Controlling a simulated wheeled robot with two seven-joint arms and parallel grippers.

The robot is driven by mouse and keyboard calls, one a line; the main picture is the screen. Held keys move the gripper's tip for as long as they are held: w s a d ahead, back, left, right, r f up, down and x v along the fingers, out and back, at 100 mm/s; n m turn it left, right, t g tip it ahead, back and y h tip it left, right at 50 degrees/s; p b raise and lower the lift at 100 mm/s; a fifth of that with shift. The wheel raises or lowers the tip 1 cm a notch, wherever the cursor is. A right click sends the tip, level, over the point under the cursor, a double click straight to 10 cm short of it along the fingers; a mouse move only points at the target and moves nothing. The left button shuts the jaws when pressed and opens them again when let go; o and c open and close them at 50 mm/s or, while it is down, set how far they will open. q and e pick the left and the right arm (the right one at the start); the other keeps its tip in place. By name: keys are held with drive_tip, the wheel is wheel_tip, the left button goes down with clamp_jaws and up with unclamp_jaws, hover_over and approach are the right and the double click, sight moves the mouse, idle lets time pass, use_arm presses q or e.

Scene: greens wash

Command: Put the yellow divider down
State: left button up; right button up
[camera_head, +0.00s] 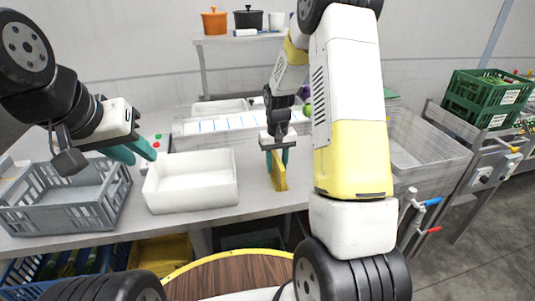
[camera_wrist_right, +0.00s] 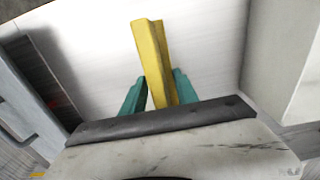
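The yellow divider (camera_head: 279,171) is a thin upright plate at the counter, right of the white tub (camera_head: 190,191). My right gripper (camera_head: 277,156) is above it, pointing down, with its teal fingers on either side of the divider. In the right wrist view the divider (camera_wrist_right: 152,60) sits between the two fingers, which appear shut on it. Its lower edge is at or just above the counter; I cannot tell if it touches. My left gripper (camera_head: 132,151) is open and empty, above the gap between the grey crate (camera_head: 108,207) and the white tub.
The counter (camera_head: 240,202) has bare room around the divider. A sink basin (camera_head: 440,154) is at the right, with blue and red taps in front. Green crates (camera_head: 488,92) stand further right. Pots (camera_head: 248,18) sit on a high shelf behind.

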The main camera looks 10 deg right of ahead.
wheel_tip(320, 180, up, 12)
drive_tip(key=s+a+r+t+y, duration=0.1)
drive_tip(key=s+r+t, duration=0.2)
drive_tip(key=s+r, duration=0.7)
drive_tip(key=s+a+r+t, duration=0.1)
drive_tip(key=s+r, duration=0.1)
drive_tip(key=s, duration=0.5)
drive_tip(key=s+a+r+t+y, duration=0.1)
drive_tip(key=s+r+t, duration=0.1)
drive_tip(key=s, duration=0.5)
drive_tip(key=shift+s+a, duration=0.15)
drive_tip(key=shift+a, duration=0.2)
